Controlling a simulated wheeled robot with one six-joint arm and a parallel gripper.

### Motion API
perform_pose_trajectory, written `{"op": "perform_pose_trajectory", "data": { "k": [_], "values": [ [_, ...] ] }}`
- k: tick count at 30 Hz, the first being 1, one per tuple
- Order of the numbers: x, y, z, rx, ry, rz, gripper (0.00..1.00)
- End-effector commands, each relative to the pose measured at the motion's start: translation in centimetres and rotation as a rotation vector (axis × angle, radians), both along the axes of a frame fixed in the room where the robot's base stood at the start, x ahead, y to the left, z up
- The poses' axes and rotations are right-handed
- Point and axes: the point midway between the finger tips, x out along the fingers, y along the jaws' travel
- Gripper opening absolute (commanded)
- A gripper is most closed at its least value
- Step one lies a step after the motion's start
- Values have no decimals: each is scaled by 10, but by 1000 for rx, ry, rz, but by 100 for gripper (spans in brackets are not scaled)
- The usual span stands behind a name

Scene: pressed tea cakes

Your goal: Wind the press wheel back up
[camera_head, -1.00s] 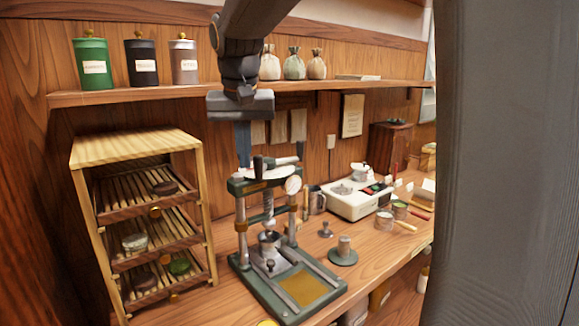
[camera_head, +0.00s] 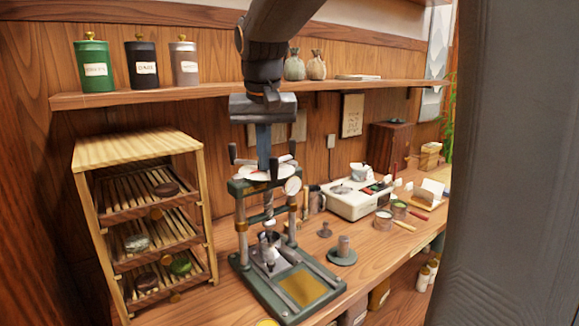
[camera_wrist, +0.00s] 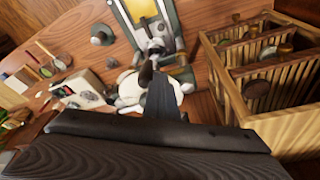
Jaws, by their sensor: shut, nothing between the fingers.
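The green press (camera_head: 287,290) stands on the counter, with two posts, a crossbar and a round gauge. Its pale press wheel (camera_head: 252,173) lies flat on top, with dark upright handles (camera_head: 233,153) around its rim. My gripper (camera_head: 265,166) points straight down with its fingers shut, its tips at the wheel among the handles. In the wrist view the shut fingers (camera_wrist: 166,92) reach over the white wheel (camera_wrist: 130,88); whether they touch a handle I cannot tell. A metal cup (camera_head: 270,246) sits under the screw. The ram's exact height is unclear.
A wooden rack (camera_head: 140,146) with tea cakes stands left of the press. A shelf (camera_head: 220,88) with canisters runs behind my arm. A white scale (camera_head: 357,203) and small tools stand to the right.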

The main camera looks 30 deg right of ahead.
Motion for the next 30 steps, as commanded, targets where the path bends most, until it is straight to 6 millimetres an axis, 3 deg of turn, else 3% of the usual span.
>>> {"op": "perform_pose_trajectory", "data": {
  "k": [11,24,30],
  "values": [
    [-1,-2,0,1,2,0,0],
    [-9,-32,0,0,2,-2,0],
    [-10,-35,-1,0,3,0,0]
  ]
}}
